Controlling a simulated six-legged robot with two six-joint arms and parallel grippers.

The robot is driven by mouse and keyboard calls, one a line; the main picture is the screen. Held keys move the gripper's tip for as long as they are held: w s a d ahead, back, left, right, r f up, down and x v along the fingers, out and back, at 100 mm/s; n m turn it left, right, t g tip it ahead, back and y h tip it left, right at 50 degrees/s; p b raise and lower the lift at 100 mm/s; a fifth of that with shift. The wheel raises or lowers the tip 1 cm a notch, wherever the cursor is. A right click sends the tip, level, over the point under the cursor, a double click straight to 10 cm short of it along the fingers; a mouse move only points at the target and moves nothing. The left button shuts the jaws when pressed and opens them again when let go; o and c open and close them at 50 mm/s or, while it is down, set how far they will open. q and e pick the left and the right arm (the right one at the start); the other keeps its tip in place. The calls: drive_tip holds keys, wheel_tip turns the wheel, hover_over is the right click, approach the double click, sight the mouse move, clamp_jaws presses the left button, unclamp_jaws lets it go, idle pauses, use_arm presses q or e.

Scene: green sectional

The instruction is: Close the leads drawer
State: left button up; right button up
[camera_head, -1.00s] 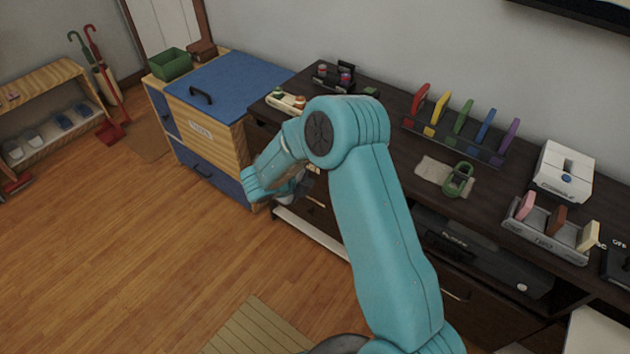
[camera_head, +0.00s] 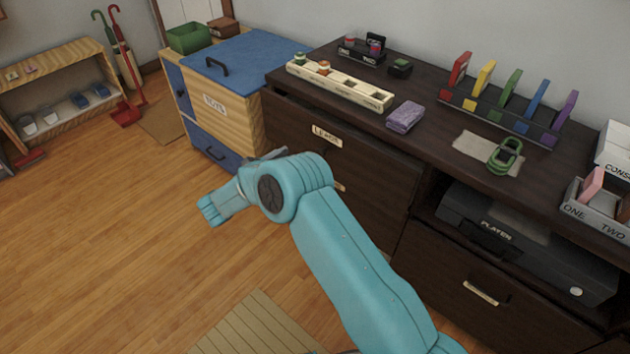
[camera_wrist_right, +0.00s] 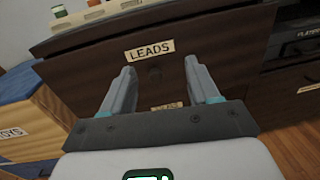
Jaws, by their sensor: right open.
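The leads drawer (camera_head: 375,170) is the dark upper drawer at the left of the long cabinet. The drawer front looks about flush with the cabinet; I cannot tell whether a small gap remains. In the head view my right arm mostly hides the gripper (camera_head: 268,155). My left gripper is not in view.
A second labelled drawer front (camera_wrist_right: 166,106) lies below. The wooden toy chest (camera_head: 235,105) with a blue lid stands left of the cabinet. A tray of small pots (camera_head: 340,85) and a purple cloth (camera_head: 405,117) lie on top.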

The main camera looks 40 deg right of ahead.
drive_tip(key=n+t+b, duration=0.1)
drive_tip(key=b, duration=0.2)
approach(325, 148)
use_arm(q)
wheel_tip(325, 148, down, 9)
drive_tip(key=b, duration=0.3)
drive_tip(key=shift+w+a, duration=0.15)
use_arm(e)
drive_tip(key=d, duration=0.5)
drive_tip(key=shift+w+d+f, duration=0.15)
drive_tip(key=shift+d+f, duration=0.1)
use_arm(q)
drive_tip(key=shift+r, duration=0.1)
use_arm(e)
clamp_jaws()
drive_tip(key=d+b, duration=0.1)
drive_tip(key=d, duration=0.3)
drive_tip(key=shift+w+d, duration=0.1)
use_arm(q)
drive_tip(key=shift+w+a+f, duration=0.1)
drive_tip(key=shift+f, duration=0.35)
use_arm(e)
drive_tip(key=shift+d+r, duration=0.1)
drive_tip(key=shift+r, duration=0.05)
